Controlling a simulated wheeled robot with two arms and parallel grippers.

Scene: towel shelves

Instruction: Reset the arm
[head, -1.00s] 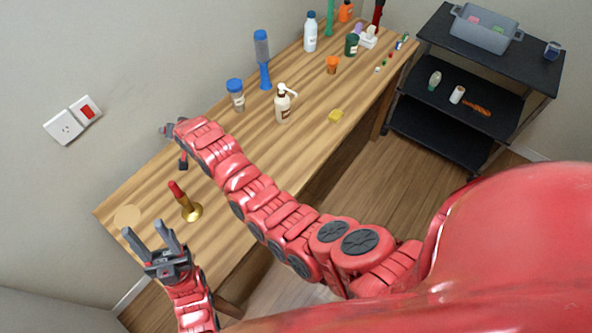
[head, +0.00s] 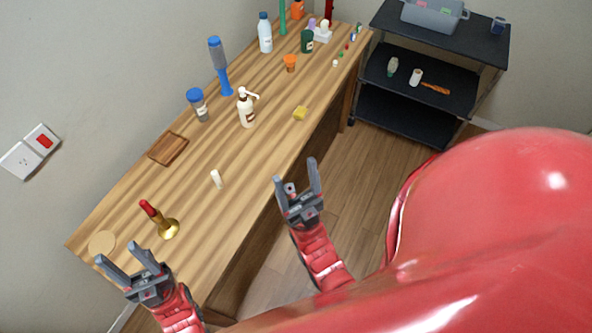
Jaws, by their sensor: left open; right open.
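My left gripper (head: 132,264) is open and empty at the lower left, over the near end of the wooden table (head: 190,235). My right gripper (head: 297,182) is open and empty, beside the table's long right edge and over the floor. Both grippers have their fingers pointing up in the picture. Neither one touches any object.
A black shelf cart (head: 405,120) stands at the upper right. Floor between is clear.

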